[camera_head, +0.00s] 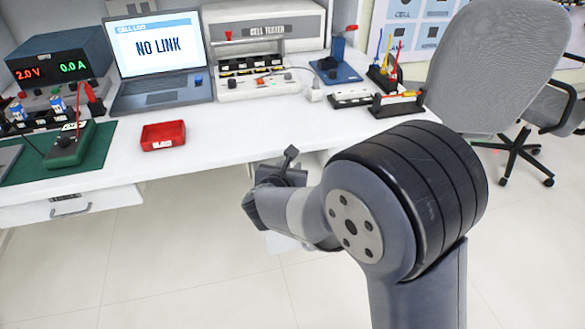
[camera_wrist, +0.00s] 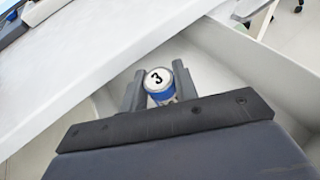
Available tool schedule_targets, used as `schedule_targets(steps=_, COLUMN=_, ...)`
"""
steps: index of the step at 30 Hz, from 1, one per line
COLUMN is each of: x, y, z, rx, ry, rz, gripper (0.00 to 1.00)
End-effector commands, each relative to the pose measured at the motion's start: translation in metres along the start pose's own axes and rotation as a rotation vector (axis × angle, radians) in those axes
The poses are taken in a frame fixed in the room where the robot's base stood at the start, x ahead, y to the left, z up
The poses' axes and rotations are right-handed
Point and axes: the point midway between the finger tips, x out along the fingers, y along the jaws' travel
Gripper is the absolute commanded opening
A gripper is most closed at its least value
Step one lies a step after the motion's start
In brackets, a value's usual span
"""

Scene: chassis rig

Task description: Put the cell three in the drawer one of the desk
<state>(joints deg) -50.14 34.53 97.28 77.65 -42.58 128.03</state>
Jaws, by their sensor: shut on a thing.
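Cell three (camera_wrist: 159,83) is a small blue cylinder with a pale top marked "3". In the wrist view my gripper (camera_wrist: 159,88) is shut on it, one finger on each side, and the cell stands upright between them. Below and around them is an open pale drawer (camera_wrist: 235,42); its walls show past the gripper. I cannot tell whether the cell touches the drawer floor. In the head view my gripper (camera_head: 280,175) is at the front edge of the white desk (camera_head: 225,130), and my arm hides most of the drawer and the cell.
A closed drawer with a handle (camera_head: 70,208) is at the desk's left. On the desk are a red tray (camera_head: 163,136), a laptop (camera_head: 160,90), a cell tester (camera_head: 258,75) and a green mat (camera_head: 95,160). An office chair (camera_head: 495,65) stands at the right.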

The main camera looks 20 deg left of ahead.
Motion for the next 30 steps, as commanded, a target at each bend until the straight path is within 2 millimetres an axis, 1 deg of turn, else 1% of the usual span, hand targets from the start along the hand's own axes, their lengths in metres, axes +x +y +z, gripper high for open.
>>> schedule_targets(steps=5, x=0.011, y=0.000, z=-0.001, rx=0.000, ry=-0.001, rz=-0.001, gripper=0.00)
schedule_targets(steps=10, x=0.037, y=-0.001, z=-0.004, rx=0.000, ry=0.000, rz=-0.002, gripper=0.00)
schedule_targets(steps=13, x=0.051, y=-0.001, z=-0.011, rx=-0.001, ry=0.000, rz=-0.002, gripper=0.00)
schedule_targets(steps=15, x=0.053, y=0.000, z=-0.011, rx=-0.001, ry=-0.001, rz=0.000, gripper=0.00)
schedule_targets(steps=21, x=0.053, y=0.000, z=-0.010, rx=0.000, ry=-0.001, rz=0.000, gripper=0.00)
schedule_targets(steps=26, x=0.054, y=0.000, z=-0.014, rx=0.000, ry=-0.001, rz=0.000, gripper=0.00)
schedule_targets(steps=27, x=0.054, y=0.000, z=-0.015, rx=0.000, ry=-0.001, rz=0.000, gripper=0.29)
schedule_targets(steps=30, x=0.054, y=0.000, z=-0.013, rx=0.000, ry=0.000, rz=0.000, gripper=0.37)
